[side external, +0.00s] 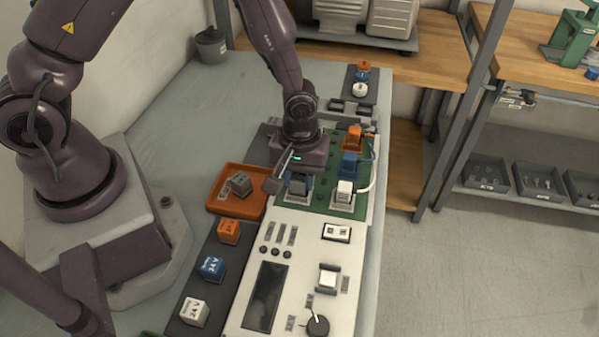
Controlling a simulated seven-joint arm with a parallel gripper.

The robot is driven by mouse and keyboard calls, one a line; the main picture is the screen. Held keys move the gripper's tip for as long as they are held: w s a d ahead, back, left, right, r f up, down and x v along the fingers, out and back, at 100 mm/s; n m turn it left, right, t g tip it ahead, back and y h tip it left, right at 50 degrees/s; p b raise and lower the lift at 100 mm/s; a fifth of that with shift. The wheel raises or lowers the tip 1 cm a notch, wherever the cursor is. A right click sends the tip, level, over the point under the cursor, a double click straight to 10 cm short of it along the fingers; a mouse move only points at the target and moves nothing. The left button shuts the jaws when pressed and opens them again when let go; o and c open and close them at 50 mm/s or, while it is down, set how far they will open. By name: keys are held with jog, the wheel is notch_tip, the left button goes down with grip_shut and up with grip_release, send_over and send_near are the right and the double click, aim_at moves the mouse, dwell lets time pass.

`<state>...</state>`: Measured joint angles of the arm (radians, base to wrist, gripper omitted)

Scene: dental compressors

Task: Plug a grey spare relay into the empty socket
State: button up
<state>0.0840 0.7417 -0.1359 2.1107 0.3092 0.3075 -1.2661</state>
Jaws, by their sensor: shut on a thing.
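My gripper (286,184) points down over the green board (318,203), with one dark finger showing on its left side. It is shut on a grey relay (298,184), which is directly over or in a pale socket (296,198) at the board's front left. I cannot tell whether the relay is fully seated, and the gripper hides part of it and the far finger. An orange tray (228,209) left of the board holds other grey relays (241,184). A white relay (345,188), a blue relay (349,164) and an orange relay (354,138) stand along the board's right side.
Orange, blue and white relays (211,268) stand on a dark strip (185,328) at the front left. A white control panel (262,238) with a knob (318,325) lies in front of the board. Cables (371,170) run along the board's right edge.

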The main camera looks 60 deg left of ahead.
jog(key=shift+f, duration=0.1)
jog(key=o, duration=1.3)
jog(key=shift+r, duration=3.5)
